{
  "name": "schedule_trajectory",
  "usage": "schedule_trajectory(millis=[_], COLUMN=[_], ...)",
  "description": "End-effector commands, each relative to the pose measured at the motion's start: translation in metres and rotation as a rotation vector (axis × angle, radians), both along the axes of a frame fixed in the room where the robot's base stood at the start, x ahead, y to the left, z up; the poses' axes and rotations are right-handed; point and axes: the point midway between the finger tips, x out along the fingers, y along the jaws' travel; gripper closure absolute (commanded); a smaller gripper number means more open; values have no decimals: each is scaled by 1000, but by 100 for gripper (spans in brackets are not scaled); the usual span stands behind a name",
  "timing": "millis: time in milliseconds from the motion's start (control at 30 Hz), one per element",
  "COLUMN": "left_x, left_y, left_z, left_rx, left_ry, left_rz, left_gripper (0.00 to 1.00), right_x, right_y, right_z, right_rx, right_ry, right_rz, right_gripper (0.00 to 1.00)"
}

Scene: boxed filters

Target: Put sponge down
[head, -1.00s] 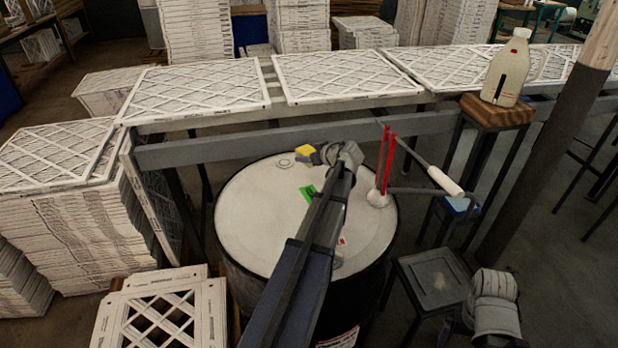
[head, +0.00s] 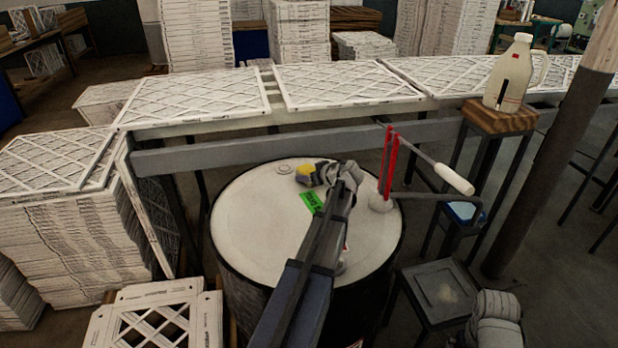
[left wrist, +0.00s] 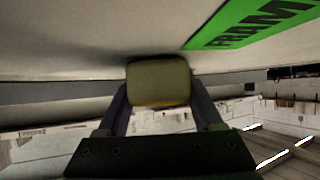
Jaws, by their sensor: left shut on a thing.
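The sponge is yellow (head: 304,169) and shows partly beside my left gripper (head: 318,174) above the white drum top (head: 250,215). In the left wrist view the sponge (left wrist: 159,83) looks olive and sits between the two fingers of my left gripper (left wrist: 160,95), which is shut on it. It is very close to the drum's white surface; I cannot tell if it touches. My right gripper (head: 497,318) is at the lower right, cut by the frame edge; its fingers are not clear.
A green label (head: 312,201) lies on the drum top. A red-handled pump (head: 388,165) with a white grip stands at its right edge. Filters (head: 195,95) lie on a bench behind. A jug (head: 508,72) stands on a wooden stool. The left of the drum top is clear.

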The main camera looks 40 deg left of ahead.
Motion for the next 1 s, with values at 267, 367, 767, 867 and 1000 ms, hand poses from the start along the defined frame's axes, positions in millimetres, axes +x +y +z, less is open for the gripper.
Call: schedule_trajectory(millis=[267, 367, 767, 867, 1000], left_x=[0, 0, 2, 1, 0], left_y=[0, 0, -1, 0, 0], left_z=[-4, -4, -4, -4, -2], left_rx=[-1, -2, -3, -3, -4], left_ry=[0, 0, -2, -2, -1], left_rz=[0, -1, -2, -1, 0], left_gripper=[21, 10, 2, 2, 2], right_x=[0, 0, 0, 0, 0], right_y=[0, 0, 0, 0, 0], right_z=[-4, -4, -4, -4, -1], right_rx=[0, 0, 0, 0, 0], right_ry=[0, 0, 0, 0, 0], right_rz=[0, 0, 0, 0, 0], right_gripper=[0, 0, 0, 0, 0])
